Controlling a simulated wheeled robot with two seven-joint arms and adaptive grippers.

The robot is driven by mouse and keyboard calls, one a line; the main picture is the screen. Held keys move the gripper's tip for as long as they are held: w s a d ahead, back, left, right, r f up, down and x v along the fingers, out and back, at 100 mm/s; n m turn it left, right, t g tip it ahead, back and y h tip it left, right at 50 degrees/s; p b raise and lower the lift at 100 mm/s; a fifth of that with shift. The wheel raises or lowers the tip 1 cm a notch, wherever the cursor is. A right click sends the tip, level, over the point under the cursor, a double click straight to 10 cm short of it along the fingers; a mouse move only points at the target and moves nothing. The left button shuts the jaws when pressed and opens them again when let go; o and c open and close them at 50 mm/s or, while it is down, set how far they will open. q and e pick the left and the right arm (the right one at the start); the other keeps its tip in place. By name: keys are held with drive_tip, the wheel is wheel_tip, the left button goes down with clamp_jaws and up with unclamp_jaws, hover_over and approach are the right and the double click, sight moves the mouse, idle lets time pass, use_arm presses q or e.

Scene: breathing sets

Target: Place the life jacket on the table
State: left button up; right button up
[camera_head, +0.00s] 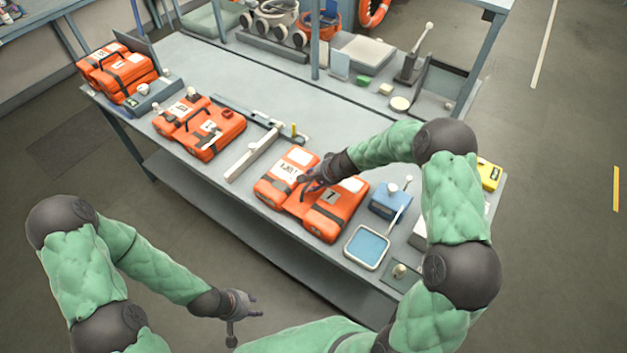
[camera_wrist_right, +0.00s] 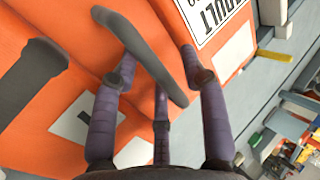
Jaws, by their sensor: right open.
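Three orange life jackets with dark straps and white labels lie in a row on the grey table (camera_head: 270,97): one at the far left (camera_head: 117,75), one in the middle (camera_head: 200,127), and the nearest one (camera_head: 335,210). My right gripper (camera_head: 312,182) is at the top of the nearest jacket, its open fingers spread at a dark grey strap (camera_wrist_right: 145,55). In the right wrist view the jacket's orange surface (camera_wrist_right: 70,25) and "ADULT" label show beyond the fingers (camera_wrist_right: 163,80). Contact with the strap is unclear. My left gripper (camera_head: 246,304) hangs empty and open in front of the table.
A long pale bar (camera_head: 252,155) lies left of the nearest jacket. A blue box (camera_head: 390,200) and a blue-topped tray (camera_head: 367,247) sit to its right. A yellow case (camera_head: 489,174) is at the right edge. A shelf post (camera_head: 315,40) stands behind. Floor in front is clear.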

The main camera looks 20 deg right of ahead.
drive_tip(key=p+v, duration=0.2)
drive_tip(key=v, duration=1)
drive_tip(key=shift+s, duration=0.1)
